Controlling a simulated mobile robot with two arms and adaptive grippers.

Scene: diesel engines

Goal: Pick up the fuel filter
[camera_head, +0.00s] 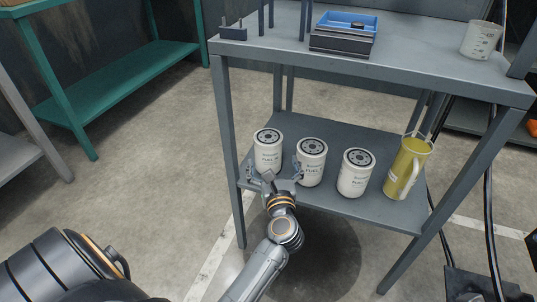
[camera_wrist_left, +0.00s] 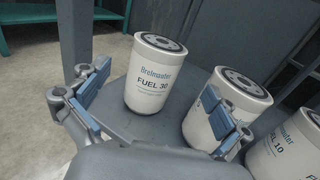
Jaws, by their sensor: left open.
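Three white fuel filters with dark ringed tops stand upright in a row on the lower shelf (camera_head: 386,210) of a grey table. The left filter (camera_head: 268,152) is labelled FUEL 30 in the left wrist view (camera_wrist_left: 157,76). The middle filter (camera_head: 312,163) also shows in the left wrist view (camera_wrist_left: 228,106), its label partly hidden by a finger. The right filter (camera_head: 355,174) reads FUEL 10 in the left wrist view (camera_wrist_left: 285,145). My left gripper (camera_head: 272,173) is open and empty, in front of the left filter, which stands between its spread fingers (camera_wrist_left: 151,103) but farther in. My right gripper is not seen.
A yellow jug (camera_head: 407,170) stands right of the filters. The tabletop above (camera_head: 420,55) holds a blue tray (camera_head: 345,26) and a clear measuring cup (camera_head: 480,40). A table leg (camera_head: 231,160) rises left of my gripper. Open floor lies to the left.

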